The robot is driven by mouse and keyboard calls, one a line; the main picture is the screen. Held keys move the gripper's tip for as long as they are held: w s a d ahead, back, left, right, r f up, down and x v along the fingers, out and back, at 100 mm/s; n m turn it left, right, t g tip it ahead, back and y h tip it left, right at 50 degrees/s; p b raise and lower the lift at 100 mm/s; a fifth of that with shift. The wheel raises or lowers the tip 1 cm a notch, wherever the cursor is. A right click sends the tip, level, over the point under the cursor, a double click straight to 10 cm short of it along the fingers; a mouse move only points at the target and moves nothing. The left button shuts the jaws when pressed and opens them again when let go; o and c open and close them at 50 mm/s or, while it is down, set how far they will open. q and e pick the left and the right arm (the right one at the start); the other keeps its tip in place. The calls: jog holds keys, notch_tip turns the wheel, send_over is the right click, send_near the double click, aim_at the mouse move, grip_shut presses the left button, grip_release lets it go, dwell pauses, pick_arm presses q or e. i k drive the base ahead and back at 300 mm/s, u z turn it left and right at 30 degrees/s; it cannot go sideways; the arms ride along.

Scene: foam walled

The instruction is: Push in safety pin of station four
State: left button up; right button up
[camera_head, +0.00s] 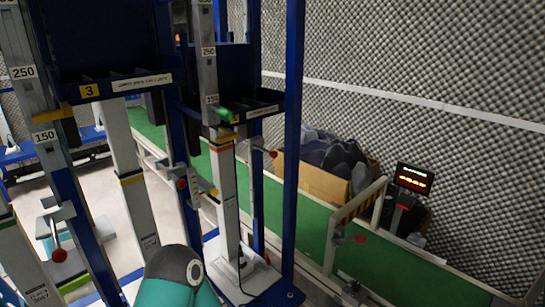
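A blue and grey station frame with a yellow label "3" (89,90) stands at the left. To its right is another station with a grey column (225,190) and a shelf (262,110); no number four is readable on it. Red-knobbed levers or pins show at the left (59,255), mid-frame (182,184) and beside the right column (272,154). I cannot tell which of these, if any, is station four's safety pin, or how far in it sits. Neither gripper is in view. A teal and dark rounded arm part of mine shows at the bottom centre.
A green conveyor (300,215) runs behind the stations. A cardboard box (312,180) with dark contents stands beyond it. A display with red digits (413,179) is at the right, before a foam wall (430,60). Blue uprights (293,150) stand close ahead.

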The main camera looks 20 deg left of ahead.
aim_at(274, 154)
jog(key=i, duration=1)
